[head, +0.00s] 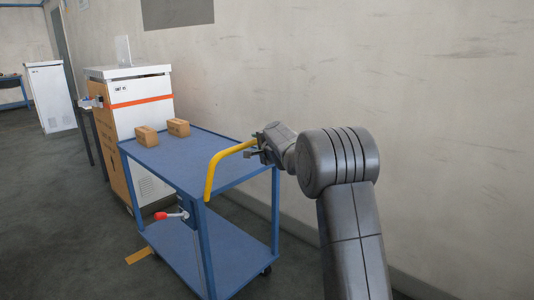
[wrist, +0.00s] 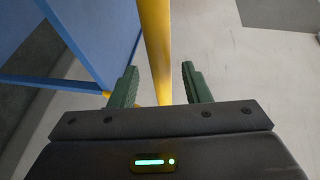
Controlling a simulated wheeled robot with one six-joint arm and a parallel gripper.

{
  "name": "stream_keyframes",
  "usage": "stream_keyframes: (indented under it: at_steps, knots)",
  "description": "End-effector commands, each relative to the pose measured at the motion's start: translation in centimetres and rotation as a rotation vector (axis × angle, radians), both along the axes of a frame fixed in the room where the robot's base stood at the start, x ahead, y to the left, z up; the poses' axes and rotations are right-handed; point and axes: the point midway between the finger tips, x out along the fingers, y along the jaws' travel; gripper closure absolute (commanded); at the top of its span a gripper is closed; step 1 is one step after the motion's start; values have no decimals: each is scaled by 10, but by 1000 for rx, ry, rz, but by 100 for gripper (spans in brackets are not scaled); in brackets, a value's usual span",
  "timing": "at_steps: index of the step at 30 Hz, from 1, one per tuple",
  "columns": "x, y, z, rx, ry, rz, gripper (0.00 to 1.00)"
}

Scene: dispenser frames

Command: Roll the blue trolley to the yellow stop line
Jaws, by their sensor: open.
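The blue trolley (head: 225,238) has two shelves and a yellow push handle (head: 215,165) at its near end. A lever with a red knob (head: 161,216) sticks out from its side. A piece of yellow line (head: 139,256) shows on the floor at the trolley's left. My gripper (head: 257,149) is at the right end of the handle. In the wrist view, the yellow handle (wrist: 155,45) runs between the two open fingers of my gripper (wrist: 161,88). The fingers stand apart from it on both sides. The trolley's blue frame (wrist: 95,40) is at the left there.
Two small cardboard boxes (head: 147,136) (head: 178,127) sit on the top shelf. A white cabinet (head: 147,92) with an orange band stands behind the trolley. A wall (head: 400,110) runs close along the right. Dark floor (head: 60,190) is open at the left.

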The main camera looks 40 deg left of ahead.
Motion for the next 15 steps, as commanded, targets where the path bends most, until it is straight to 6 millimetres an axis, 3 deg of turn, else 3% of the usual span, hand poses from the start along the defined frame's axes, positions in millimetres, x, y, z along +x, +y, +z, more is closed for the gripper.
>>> stream_keyframes:
  at_steps: [9,15]
  knots:
    - [-20,-49,8,1,-1,-1,57]
    - [-30,-70,13,1,0,0,57]
